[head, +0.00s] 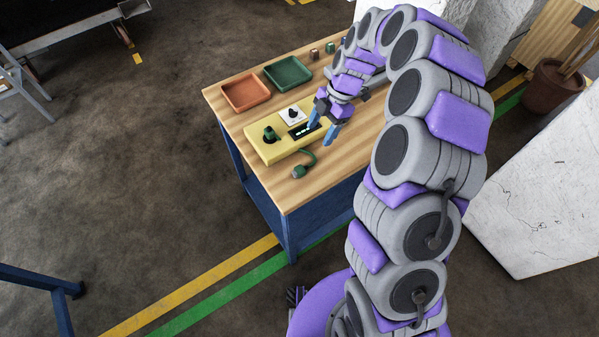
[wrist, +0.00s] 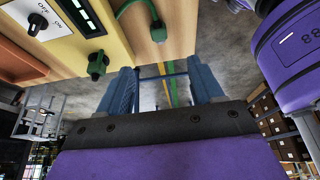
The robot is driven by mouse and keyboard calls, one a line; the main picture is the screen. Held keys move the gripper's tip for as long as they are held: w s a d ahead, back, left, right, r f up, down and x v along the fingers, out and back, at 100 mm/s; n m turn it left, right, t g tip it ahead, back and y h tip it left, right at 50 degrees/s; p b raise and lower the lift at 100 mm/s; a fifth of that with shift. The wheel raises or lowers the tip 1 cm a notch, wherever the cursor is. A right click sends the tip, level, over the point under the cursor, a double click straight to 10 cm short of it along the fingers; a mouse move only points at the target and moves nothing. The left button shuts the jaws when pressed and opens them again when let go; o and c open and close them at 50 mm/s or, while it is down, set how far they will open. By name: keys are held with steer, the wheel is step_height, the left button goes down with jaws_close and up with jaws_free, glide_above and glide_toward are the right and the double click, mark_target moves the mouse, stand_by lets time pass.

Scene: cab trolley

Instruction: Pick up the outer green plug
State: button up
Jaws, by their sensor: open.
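A green plug (head: 298,171) with a green cable lies on the wooden table top near its front edge, beside the yellow box (head: 258,148). In the wrist view the cabled plug (wrist: 157,31) is above and between my fingers, apart from them. A second green plug (head: 269,135) stands upright on the yellow box; in the wrist view it (wrist: 97,65) is left of my left finger. My gripper (head: 321,136) is open and empty beside the box's right end, above the table. Both blue fingers (wrist: 165,80) show in the wrist view with nothing between them.
The box carries a white ON/OFF switch plate (head: 292,114) and a dark display (head: 303,130). Behind it on the table (head: 225,106) are an orange tray (head: 246,107) and a green tray (head: 308,73). Small blocks stand at the back. The table's front left corner is clear.

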steer(key=b, duration=0.1)
glide_above(303, 167)
steer(key=w+d, duration=0.1)
steer(key=d, duration=0.2)
step_height(303, 167, down, 9)
steer(key=shift+a+r, duration=0.1)
steer(key=shift+a, duration=0.05)
steer(key=shift+s+a+f, duration=0.1)
steer(key=shift+a+f, duration=0.5)
steer(key=shift+f, duration=0.35)
steer(key=b+x, duration=0.1)
steer(key=x, duration=0.3)
steer(key=shift+f, duration=0.2)
steer(key=shift+c, duration=0.3)
jaws_close()
